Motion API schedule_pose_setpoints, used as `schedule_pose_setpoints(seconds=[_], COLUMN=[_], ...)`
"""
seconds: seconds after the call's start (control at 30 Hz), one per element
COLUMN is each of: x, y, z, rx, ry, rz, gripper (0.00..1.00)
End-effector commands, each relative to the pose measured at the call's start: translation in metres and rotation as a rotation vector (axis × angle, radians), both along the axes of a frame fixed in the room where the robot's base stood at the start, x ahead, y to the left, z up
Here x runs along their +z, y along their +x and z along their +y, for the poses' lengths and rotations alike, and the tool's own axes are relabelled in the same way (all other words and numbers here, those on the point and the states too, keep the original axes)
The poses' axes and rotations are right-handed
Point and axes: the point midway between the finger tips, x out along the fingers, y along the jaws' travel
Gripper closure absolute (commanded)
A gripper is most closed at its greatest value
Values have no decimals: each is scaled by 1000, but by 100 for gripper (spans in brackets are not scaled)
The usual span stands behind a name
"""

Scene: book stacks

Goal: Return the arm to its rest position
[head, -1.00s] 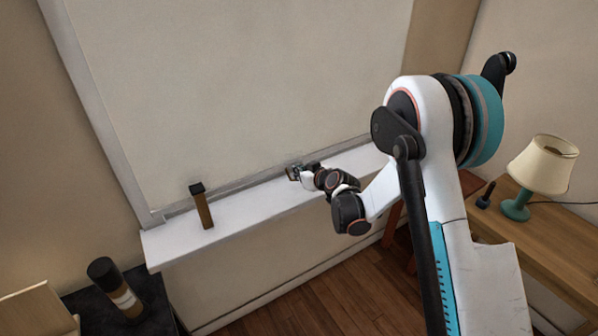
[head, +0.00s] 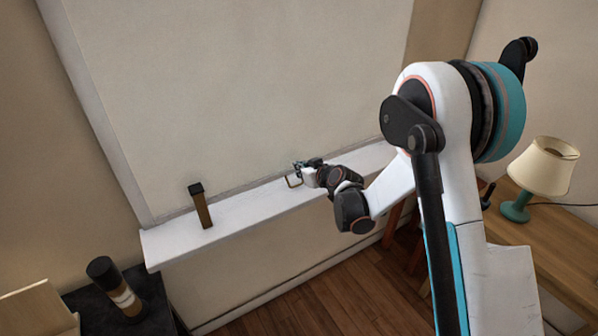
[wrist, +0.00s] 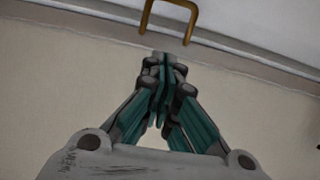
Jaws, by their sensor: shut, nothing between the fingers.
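My gripper (head: 299,167) is at the end of my arm, over the white window ledge in the head view. In the wrist view my gripper (wrist: 163,60) has its teal-sided fingers together, with nothing between them. A thin brass-coloured U-shaped handle (head: 287,182) shows just beside and below the fingertips in the head view. It also shows in the wrist view (wrist: 171,6), just beyond the fingertips and apart from them, its top partly cut off by the frame. My arm reaches in from the right, bent at a large joint.
A dark-topped brown upright object (head: 201,207) stands on the white ledge (head: 240,207), left of my gripper. A dark cylinder with a pale band (head: 118,288) stands on a black surface at lower left. A cream-shaded lamp (head: 543,166) stands on a wooden desk (head: 560,250) at right.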

Motion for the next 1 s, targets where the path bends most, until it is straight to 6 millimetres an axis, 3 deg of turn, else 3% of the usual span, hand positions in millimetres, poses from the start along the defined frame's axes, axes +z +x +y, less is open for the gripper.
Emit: schedule_pose_setpoints(seconds=[0.3,0.67,0.83,1.0], x=[27,36,62,101], y=[-44,-57,-70,-96], z=[-29,-38,-49,-70], rx=[0,-2,-22,-64], ry=[-1,-1,-8,-21], rz=[1,4,40,99], gripper=[100,100,100,100])
